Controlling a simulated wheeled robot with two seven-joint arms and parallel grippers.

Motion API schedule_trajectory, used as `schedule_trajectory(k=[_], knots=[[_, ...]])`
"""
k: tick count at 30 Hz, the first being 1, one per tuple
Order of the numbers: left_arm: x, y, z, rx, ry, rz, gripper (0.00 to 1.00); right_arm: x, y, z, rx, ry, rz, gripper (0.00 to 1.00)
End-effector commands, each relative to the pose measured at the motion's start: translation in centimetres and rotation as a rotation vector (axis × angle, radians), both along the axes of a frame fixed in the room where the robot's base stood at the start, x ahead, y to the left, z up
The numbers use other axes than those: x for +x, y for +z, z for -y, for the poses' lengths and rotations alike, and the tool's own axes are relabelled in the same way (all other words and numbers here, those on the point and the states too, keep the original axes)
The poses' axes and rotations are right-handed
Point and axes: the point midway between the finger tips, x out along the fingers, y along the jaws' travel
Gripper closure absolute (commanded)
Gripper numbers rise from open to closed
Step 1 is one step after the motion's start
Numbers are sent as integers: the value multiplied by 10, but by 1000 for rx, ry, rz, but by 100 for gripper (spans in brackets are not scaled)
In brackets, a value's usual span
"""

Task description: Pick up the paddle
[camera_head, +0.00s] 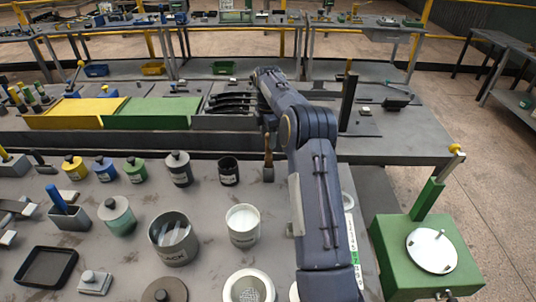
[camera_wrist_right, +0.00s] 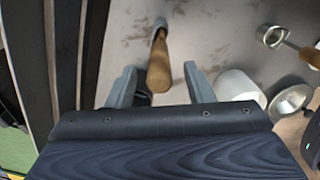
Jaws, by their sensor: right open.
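The paddle shows as a brown wooden handle (camera_wrist_right: 159,62) in the right wrist view, seen nearly end-on. In the head view the brown handle (camera_head: 268,150) stands upright in a small grey holder (camera_head: 268,174) behind the jars, just left of my right arm. My right gripper (camera_wrist_right: 159,70) is open, with one grey finger on each side of the handle and visible space between. Whether the handle lies fully between the fingers in depth I cannot tell. The paddle's lower end is hidden. My left gripper is not in view.
A black cup (camera_head: 228,172) and a grey lidded jar (camera_head: 179,168) stand left of the paddle. A white container (camera_head: 243,226) and a large grey can (camera_head: 173,240) are nearer. A green machine (camera_head: 428,258) stands at the right. The yellow and green panels (camera_head: 150,112) lie behind.

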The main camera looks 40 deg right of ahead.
Motion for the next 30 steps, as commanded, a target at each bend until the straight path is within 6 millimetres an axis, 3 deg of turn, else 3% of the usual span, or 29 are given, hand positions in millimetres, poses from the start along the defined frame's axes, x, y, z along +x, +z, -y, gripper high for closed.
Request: schedule_trajectory(k=[6, 14, 25, 30], knots=[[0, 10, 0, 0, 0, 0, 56, -1, -26, 2, 2, 0, -1, 52], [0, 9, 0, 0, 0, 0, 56, -1, -30, 2, 1, -1, 0, 52], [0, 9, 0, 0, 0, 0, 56, 0, -29, 2, 1, -1, 0, 100], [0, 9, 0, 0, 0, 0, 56, 0, -29, 2, 1, -1, 1, 100]])
